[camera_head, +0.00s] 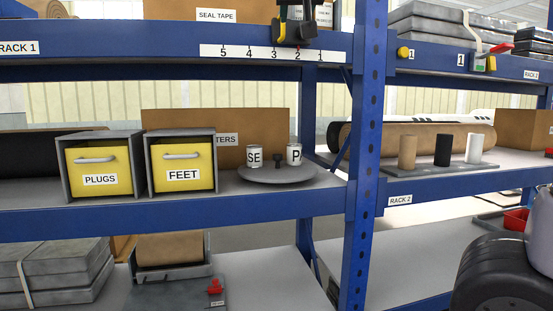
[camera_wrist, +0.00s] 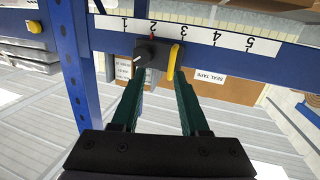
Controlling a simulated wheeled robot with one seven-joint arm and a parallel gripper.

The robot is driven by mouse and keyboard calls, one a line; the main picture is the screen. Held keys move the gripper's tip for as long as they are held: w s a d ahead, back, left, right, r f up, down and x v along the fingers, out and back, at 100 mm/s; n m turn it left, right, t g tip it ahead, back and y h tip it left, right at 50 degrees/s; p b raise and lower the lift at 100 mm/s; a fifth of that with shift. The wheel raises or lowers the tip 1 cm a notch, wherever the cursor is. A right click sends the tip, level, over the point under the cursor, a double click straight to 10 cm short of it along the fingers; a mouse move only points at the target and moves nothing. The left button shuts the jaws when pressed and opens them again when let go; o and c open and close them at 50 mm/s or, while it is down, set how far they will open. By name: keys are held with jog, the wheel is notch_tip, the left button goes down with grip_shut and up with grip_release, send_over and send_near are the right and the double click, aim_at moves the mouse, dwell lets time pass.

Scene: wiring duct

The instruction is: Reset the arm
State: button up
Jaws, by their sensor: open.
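My gripper (camera_wrist: 160,88) shows in the wrist view as two dark green fingers. They are apart, with nothing clamped between them. Just beyond the fingertips is a black box-like switch (camera_wrist: 150,54) with a small red mark, on the blue beam by the number 2. A yellow handle (camera_wrist: 175,56) stands beside it, close to the right fingertip; I cannot tell whether they touch. In the head view the black switch (camera_head: 300,31) and yellow handle (camera_head: 280,26) are at the top, over the numbered strip (camera_head: 236,52). I cannot make out the fingers clearly there.
The blue upright (camera_head: 364,150) separates the two racks. Below the beam stand yellow drawers, PLUGS (camera_head: 98,160) and FEET (camera_head: 183,155), and a round grey tray (camera_head: 277,174) with two labelled cups. Several cylinders stand on a grey plate (camera_head: 440,169) at right.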

jog(key=d+f+m+g+h, duration=0.25)
jog(key=d+f+g, duration=0.45)
jog(key=d+f, duration=0.9)
jog(key=s+d+f+m+g+y, duration=0.1)
jog(key=s+d+f+y, duration=0.1)
jog(key=f, duration=0.3)
jog(key=s+d+f+m+g+y, duration=0.1)
jog(key=s+d+f+g+y, duration=0.1)
jog(key=s+f, duration=0.2)
jog(key=shift+s+d+f, duration=0.25)
jog(key=shift+s+f, duration=0.1)
jog(key=shift+f, duration=0.5)
jog(key=shift+y, duration=0.25)
